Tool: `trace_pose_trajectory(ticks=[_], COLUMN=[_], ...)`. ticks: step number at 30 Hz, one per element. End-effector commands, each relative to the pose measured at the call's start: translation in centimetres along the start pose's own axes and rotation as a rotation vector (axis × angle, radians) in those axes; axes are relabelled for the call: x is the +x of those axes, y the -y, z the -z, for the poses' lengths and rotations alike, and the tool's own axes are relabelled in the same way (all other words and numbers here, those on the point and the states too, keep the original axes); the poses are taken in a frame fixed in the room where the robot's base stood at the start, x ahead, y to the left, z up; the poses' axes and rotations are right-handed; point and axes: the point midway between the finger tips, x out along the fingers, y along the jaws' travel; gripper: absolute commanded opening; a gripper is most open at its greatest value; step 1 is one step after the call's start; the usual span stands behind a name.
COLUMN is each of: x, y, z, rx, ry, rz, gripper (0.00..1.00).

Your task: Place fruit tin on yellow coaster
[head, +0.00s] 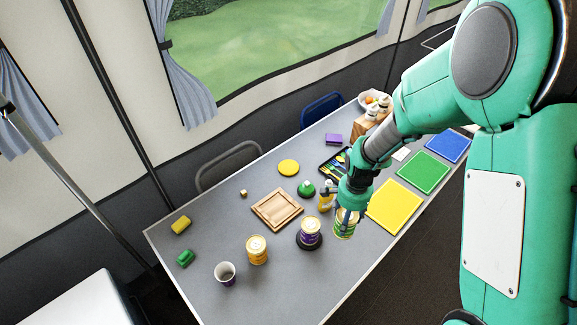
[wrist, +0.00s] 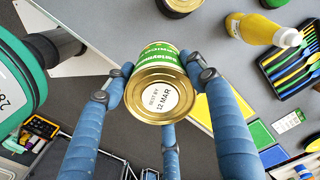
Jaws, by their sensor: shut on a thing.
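My gripper (head: 350,200) is shut on a green-labelled tin (head: 345,224) with a gold rim, near the table's front edge. The wrist view shows the blue fingers around this tin (wrist: 160,95), its lid marked "BEST BY 12 MAR". I cannot read which food it holds or tell its exact height above the table. The yellow coaster (head: 288,167) is a flat round disc near the back edge, with nothing on it. It lies up and left of my gripper in the head view, well apart from the tin.
Yellow mat (head: 395,205) is right.

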Motion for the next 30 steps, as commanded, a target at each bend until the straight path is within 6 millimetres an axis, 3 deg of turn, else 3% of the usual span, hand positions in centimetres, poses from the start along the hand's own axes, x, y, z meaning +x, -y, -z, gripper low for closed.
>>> trace_pose_trajectory(ticks=[15,30], x=[-0.3,0.9], y=[9.8,18.6], z=[2.1,2.8], rx=[0.123,0.241], ry=[0.0,0.001], rz=[0.0,-0.001], gripper=[0.12,0.12])
